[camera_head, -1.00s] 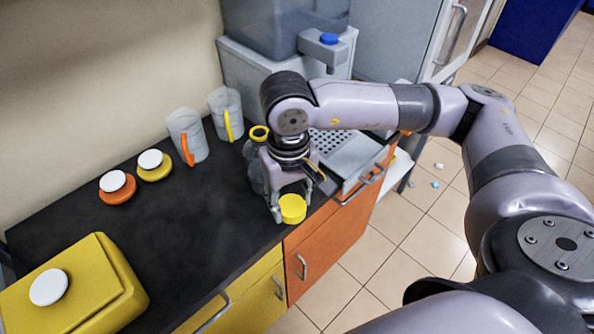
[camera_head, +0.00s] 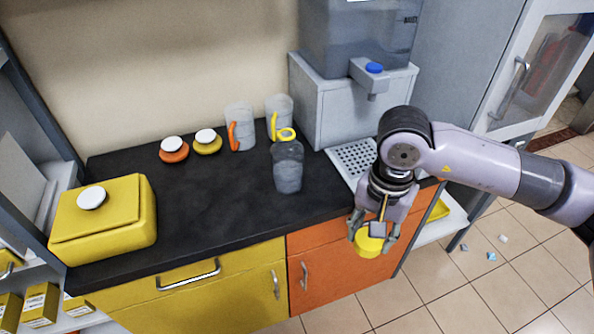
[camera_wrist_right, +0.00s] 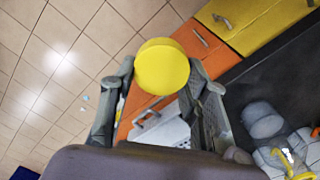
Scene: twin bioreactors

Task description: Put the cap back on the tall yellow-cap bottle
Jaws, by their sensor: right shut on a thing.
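My right gripper (camera_head: 372,234) is shut on a round yellow cap (camera_head: 368,245). In the head view it holds the cap in front of the counter's front edge, low and right of the bottle. In the right wrist view, the cap (camera_wrist_right: 162,67) sits between the fingertips, its flat round face showing. The bottle also shows in the right wrist view (camera_wrist_right: 262,121), apart from the gripper. My left gripper is not in view.
Two jugs, one with an orange handle (camera_head: 239,128), stand behind the bottle. A grey dispenser (camera_head: 342,105) with a perforated tray (camera_head: 354,160) is to its right. Two small round white-topped lids and a yellow box (camera_head: 125,228) are at left. The counter's middle is clear.

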